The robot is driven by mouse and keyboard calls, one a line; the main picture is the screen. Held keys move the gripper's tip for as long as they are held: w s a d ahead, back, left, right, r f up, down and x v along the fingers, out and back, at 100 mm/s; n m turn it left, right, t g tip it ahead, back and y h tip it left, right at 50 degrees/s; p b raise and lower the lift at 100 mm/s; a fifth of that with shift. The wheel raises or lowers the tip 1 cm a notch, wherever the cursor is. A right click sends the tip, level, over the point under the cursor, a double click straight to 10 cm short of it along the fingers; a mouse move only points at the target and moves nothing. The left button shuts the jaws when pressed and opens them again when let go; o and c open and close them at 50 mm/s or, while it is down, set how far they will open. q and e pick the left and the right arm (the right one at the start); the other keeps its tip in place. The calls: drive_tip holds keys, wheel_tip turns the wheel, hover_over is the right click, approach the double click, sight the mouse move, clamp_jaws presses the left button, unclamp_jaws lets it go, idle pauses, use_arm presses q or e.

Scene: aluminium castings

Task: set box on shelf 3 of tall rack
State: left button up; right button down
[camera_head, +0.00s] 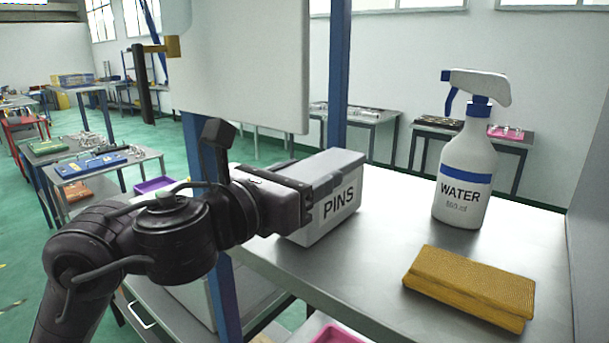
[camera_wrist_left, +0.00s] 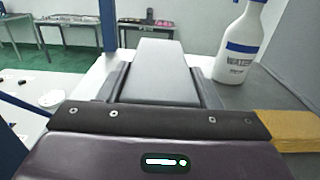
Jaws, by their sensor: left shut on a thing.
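A grey-white box marked PINS (camera_head: 338,203) is at the left part of a grey metal shelf (camera_head: 392,221) of the rack. My left gripper (camera_head: 318,188) comes in from the left and is shut on the box. In the left wrist view the box (camera_wrist_left: 165,72) lies between the two fingers (camera_wrist_left: 160,88). The box looks level and at or just above the shelf; I cannot tell whether its underside touches. My right gripper is in neither view.
A white spray bottle marked WATER (camera_head: 465,160) stands right of the box. A yellow-brown block (camera_head: 470,285) lies at the front right. A blue rack post (camera_head: 222,240) rises beside my left arm. Bare shelf lies between box, bottle and block. Lower down is a pink bin (camera_head: 337,335).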

use_arm(q)
drive_tip(key=shift+f+b, duration=0.25)
drive_tip(key=shift+b, duration=0.05)
drive_tip(key=o, duration=1.2)
drive_tip(key=shift+o, duration=0.2)
drive_tip(key=shift+s+a+r+p, duration=0.15)
drive_tip(key=shift+r+p, duration=0.2)
drive_tip(key=shift+p, duration=0.1)
drive_tip(key=b+v, duration=0.5)
drive_tip(key=v, duration=0.6)
drive_tip(key=shift+s+a, duration=0.2)
drive_tip(key=shift+s, duration=0.15)
drive_tip(key=shift+f, duration=0.15)
